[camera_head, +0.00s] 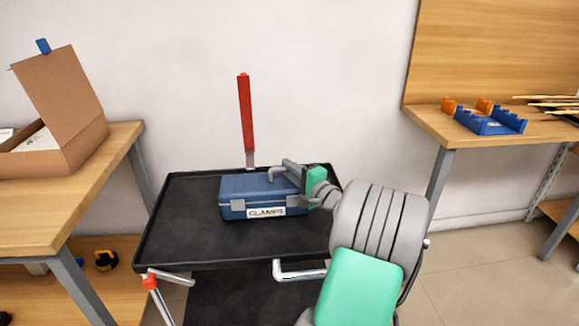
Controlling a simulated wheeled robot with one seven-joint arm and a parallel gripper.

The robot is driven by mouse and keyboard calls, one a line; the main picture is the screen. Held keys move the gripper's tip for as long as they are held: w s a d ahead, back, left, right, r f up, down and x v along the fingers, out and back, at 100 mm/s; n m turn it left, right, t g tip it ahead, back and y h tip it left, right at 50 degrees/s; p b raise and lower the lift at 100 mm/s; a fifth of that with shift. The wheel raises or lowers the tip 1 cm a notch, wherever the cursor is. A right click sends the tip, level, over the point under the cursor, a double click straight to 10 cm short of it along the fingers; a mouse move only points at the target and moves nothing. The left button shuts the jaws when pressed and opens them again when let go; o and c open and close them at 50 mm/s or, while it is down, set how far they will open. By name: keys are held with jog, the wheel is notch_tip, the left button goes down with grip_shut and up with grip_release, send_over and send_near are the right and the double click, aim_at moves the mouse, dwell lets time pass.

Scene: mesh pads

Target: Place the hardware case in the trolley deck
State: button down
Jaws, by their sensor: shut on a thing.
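The hardware case (235,192) is a blue box with grey latches and a white label reading "CLAMPS". It shows upright over the black trolley deck (185,225), right of the deck's middle. I cannot tell whether its base touches the deck. My gripper (290,172) is at the top of the case, near its handle, and is shut on the case. The fingertips are partly hidden by the gripper body and the case. My arm covers the right front corner of the deck.
A red upright handle (246,115) stands behind the trolley. A workbench (110,150) with an open cardboard box (65,110) is at the left. A second bench (430,122) with a blue tray (490,120) is at the right. The deck's left part is bare.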

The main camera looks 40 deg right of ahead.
jog(key=shift+r, duration=0.25)
jog(key=shift+f, duration=0.1)
jog(key=c, duration=1.8)
grip_release()
jog(key=shift+f, duration=0.15)
jog(key=o, duration=0.4)
jog(key=shift+s, duration=0.1)
jog(key=s+a+b, duration=0.1)
jog(key=s+b, duration=0.4)
jog(key=s, duration=0.6)
jog(key=shift+s, duration=0.4)
